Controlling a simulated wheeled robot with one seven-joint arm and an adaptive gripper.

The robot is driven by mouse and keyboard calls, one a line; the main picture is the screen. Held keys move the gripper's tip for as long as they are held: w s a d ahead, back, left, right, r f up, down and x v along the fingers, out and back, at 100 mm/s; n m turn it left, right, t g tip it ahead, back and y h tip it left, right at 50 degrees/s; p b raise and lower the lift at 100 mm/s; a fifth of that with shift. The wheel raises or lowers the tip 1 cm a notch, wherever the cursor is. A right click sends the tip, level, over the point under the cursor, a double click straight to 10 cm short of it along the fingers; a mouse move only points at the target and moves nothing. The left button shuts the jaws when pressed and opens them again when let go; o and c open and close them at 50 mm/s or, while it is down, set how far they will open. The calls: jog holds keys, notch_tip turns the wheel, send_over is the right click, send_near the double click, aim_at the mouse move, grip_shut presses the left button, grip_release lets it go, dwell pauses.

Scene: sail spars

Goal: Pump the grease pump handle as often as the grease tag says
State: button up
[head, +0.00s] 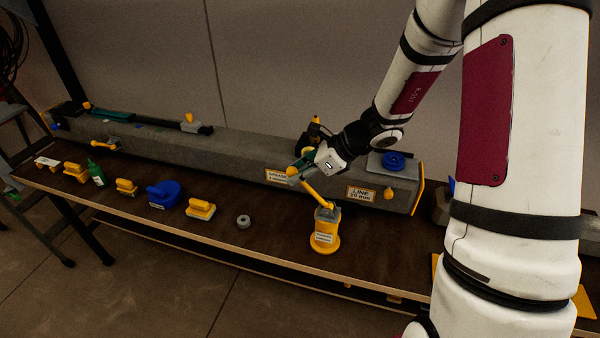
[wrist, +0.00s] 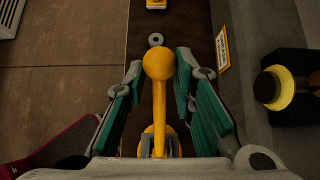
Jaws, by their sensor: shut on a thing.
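The yellow grease pump (head: 325,232) stands upright near the front edge of the dark bench, with a small white label on its body. Its handle (head: 313,194) slopes up and left from the pump top. My gripper (head: 300,172) is shut on the upper end of the handle. In the wrist view the handle's round yellow knob (wrist: 158,64) sits between the green finger pads of my gripper (wrist: 158,90). The grease tag (head: 278,176) is on the front of the grey spar behind, partly beside my gripper; its lower line is too small to read surely.
A line tag (head: 361,193) is on the long grey spar (head: 235,155). A blue spool (head: 393,160) sits on its right end. A grey ring (head: 243,221), a blue tool (head: 164,193), yellow blocks and a green bottle (head: 97,174) line the bench to the left.

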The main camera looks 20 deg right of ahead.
jog(key=shift+d+f+b+x, duration=0.1)
jog(key=shift+f+b+x, duration=0.05)
jog(key=shift+b+x, duration=1.05)
jog(key=shift+d+f+b+x, duration=0.15)
jog(key=shift+b+x, duration=0.65)
jog(key=shift+x, duration=0.7)
jog(key=shift+s, duration=0.2)
jog(key=shift+w+a+f+b, duration=0.1)
jog(key=shift+a+f+b, duration=0.05)
jog(key=shift+f+b, duration=0.3)
jog(key=shift+w+a+f+b, duration=0.1)
jog(key=shift+a+f+b, duration=0.05)
jog(key=shift+f+b, duration=0.2)
jog(key=shift+s+d+r+p, duration=0.3)
jog(key=shift+d+r+p, duration=0.1)
jog(key=shift+r+p, duration=0.4)
jog(key=shift+s+d+r+p, duration=0.25)
jog(key=shift+d+r+p, duration=0.15)
jog(key=shift+r+p, duration=0.4)
jog(key=shift+s+d+r+p, duration=0.35)
jog(key=shift+r+p, duration=0.35)
jog(key=shift+r, duration=0.15)
